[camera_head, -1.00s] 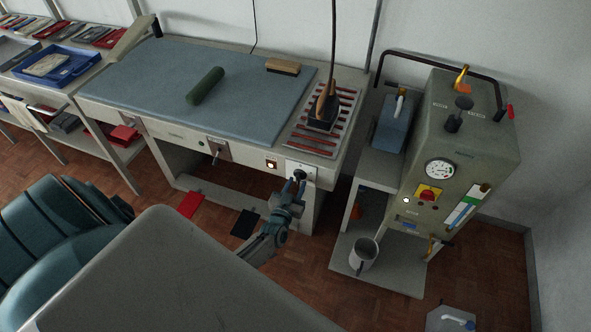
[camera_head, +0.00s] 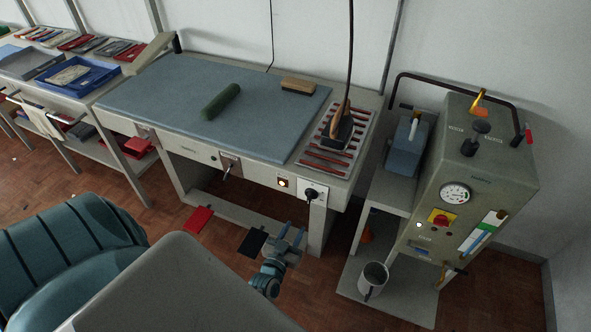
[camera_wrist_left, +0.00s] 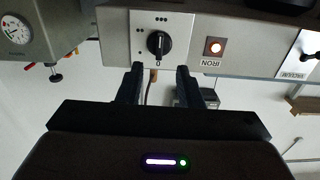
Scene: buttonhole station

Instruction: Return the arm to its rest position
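My left gripper (camera_head: 291,238) is in front of the table's right end, below the front panel. Its two fingers are apart with nothing between them. In the left wrist view the open fingers (camera_wrist_left: 158,82) point at the black dial knob (camera_wrist_left: 159,43) on its white plate, with a gap between. The knob (camera_head: 311,195) also shows in the head view, clear of the gripper. My right gripper is not in view.
The blue-topped ironing table (camera_head: 150,85) holds a green roll (camera_head: 221,102), a brush (camera_head: 298,86) and an iron (camera_head: 341,126) on a striped rest. The boiler unit (camera_head: 480,150) stands right, with a metal mug (camera_head: 373,280) below. Red and black pieces lie under the table.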

